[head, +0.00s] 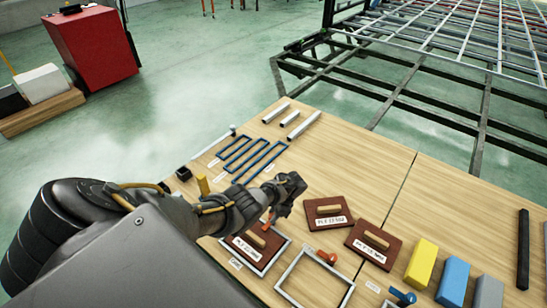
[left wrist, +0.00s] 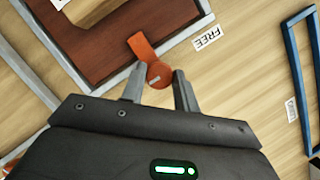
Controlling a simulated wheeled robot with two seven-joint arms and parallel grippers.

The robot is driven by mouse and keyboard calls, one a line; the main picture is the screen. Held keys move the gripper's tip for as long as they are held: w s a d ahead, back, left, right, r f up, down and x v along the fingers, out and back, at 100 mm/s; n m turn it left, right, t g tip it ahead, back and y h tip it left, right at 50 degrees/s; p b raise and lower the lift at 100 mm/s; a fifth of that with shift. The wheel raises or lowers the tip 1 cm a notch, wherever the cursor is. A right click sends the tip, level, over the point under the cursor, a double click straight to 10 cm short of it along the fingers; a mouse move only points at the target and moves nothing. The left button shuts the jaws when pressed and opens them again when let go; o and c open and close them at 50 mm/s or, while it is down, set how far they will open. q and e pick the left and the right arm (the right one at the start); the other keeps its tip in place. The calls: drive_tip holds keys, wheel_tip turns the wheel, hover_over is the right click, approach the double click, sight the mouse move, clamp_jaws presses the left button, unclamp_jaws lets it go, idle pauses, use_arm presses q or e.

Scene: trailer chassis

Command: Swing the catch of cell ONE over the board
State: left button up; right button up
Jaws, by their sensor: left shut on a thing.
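My left gripper (head: 272,214) points down at a cell whose grey frame (head: 283,252) holds a brown board (head: 248,254) with a wooden handle. In the left wrist view, my left gripper (left wrist: 160,84) is shut on the round orange knob of the catch (left wrist: 159,74), a finger on either side. The catch's flat tab (left wrist: 140,46) crosses the grey frame (left wrist: 118,75) and lies over the edge of the brown board (left wrist: 95,40). A label reading FREE (left wrist: 209,38) lies beside the knob. I cannot read the cell's number. My right gripper is not in view.
An empty grey frame (head: 290,268) with an orange catch (head: 325,257) is close on the right. Two loose brown boards (head: 318,204) (head: 391,254) lie beyond. Blue frames (head: 232,150), a yellow block (head: 421,263) and a blue block (head: 453,280) share the wooden table.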

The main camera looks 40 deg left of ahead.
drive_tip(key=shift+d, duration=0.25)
use_arm(q)
drive_tip(key=o, duration=1)
drive_tip(key=shift+c, duration=0.2)
drive_tip(key=p+v, duration=0.3)
drive_tip(key=v, duration=0.7)
drive_tip(key=shift+w+r+p, duration=0.2)
drive_tip(key=shift+r+p, duration=0.1)
drive_tip(key=shift+p, duration=0.1)
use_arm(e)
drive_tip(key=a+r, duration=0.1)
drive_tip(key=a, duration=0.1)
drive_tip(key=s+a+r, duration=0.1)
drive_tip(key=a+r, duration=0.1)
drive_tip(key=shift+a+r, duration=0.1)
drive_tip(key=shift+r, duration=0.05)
use_arm(q)
drive_tip(key=shift+d, duration=0.1)
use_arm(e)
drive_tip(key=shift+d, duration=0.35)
